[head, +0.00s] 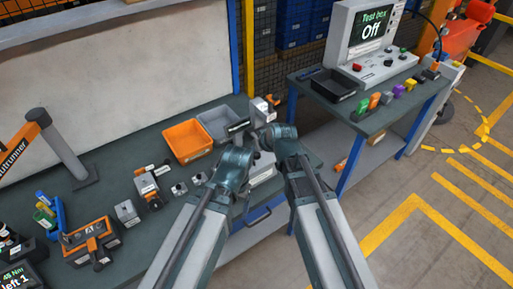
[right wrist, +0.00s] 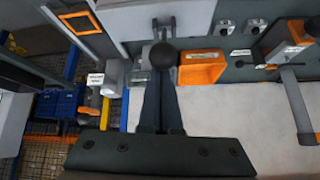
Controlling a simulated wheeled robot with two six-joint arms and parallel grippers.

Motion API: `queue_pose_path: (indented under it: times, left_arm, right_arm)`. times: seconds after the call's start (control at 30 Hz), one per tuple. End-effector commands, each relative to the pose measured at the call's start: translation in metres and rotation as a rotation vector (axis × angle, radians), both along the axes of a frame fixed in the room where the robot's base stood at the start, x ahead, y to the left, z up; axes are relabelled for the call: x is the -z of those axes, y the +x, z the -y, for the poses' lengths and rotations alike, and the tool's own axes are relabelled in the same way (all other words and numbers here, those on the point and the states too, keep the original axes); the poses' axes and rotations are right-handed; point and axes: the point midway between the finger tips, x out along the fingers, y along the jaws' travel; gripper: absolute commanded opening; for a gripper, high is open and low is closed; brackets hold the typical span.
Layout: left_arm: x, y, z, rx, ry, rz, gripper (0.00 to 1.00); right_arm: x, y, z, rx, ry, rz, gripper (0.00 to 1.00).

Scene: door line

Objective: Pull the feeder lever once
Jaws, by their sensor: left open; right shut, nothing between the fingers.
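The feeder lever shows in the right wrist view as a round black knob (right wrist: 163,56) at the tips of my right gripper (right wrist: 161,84). The gripper's fingers are shut together with nothing between them. I cannot tell whether they touch the knob. A grey block-shaped unit (head: 260,109) stands at the bench's far right end in the head view, just beyond my grippers. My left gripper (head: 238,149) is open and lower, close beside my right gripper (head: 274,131). In the head view the two grippers hide the knob and part of the bench there.
An orange bin (head: 187,141) and a grey bin (head: 218,124) stand left of the grippers. Labelled blocks and tools lie along the bench (head: 110,183). At the right, a test box (head: 362,40) reading "Off" stands on another table.

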Motion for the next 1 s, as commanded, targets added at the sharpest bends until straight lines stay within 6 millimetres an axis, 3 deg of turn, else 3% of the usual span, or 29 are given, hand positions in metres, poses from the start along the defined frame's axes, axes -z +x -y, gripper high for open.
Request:
queue_pose_path:
  times: [1.0]
  left_arm:
    - [0.0025, 0.0, -0.0001, 0.0, 0.0, 0.0, 0.77]
  right_arm:
    - [0.0035, -0.0063, 0.0053, 0.001, -0.008, -0.004, 0.0]
